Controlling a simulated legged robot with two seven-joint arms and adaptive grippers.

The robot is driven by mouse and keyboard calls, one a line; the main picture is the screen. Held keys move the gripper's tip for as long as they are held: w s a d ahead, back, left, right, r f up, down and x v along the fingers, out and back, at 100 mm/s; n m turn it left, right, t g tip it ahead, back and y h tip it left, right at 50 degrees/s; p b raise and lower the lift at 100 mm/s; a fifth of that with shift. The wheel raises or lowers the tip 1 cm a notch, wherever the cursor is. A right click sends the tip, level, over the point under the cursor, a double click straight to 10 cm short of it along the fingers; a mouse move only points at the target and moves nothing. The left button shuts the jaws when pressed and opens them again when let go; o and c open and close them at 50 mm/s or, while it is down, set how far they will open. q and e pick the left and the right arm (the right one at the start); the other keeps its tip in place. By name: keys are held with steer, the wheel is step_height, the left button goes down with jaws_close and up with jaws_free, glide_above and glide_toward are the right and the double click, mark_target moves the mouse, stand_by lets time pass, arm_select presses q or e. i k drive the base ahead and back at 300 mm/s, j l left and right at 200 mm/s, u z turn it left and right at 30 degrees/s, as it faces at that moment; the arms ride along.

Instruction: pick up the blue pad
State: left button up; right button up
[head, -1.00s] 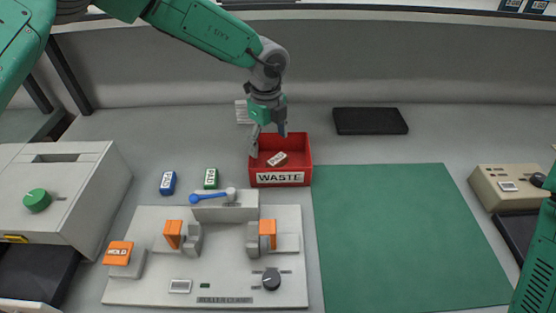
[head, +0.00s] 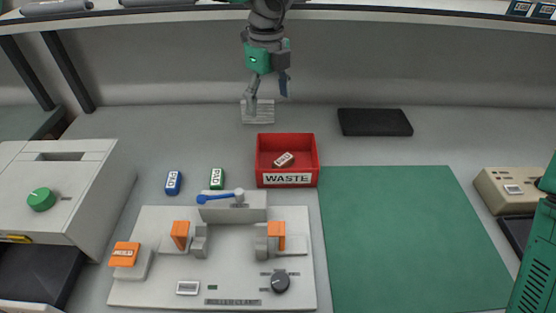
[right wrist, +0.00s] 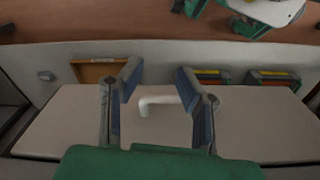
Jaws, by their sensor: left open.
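The blue pad (head: 173,183) lies on the grey table, left of a green pad (head: 217,178) and behind the grey fixture. My left gripper (head: 267,92) hangs open and empty above the back of the table, behind the red waste bin and to the right of and beyond the blue pad. My right gripper (right wrist: 165,105) shows in the right wrist view with its two fingers apart. Nothing is between its fingertips at close range; a white handle shows behind them. The blue pad does not show in the right wrist view.
The red waste bin (head: 315,160) holds a whitish pad (head: 284,160). The grey fixture (head: 230,277) with orange clamps stands in front. A green mat (head: 410,245) lies right, a black slab (head: 375,122) behind it. A white machine (head: 70,170) stands left, a beige device (head: 500,188) right.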

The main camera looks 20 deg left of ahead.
mark_target(173, 183)
steer(key=k, duration=1.5)
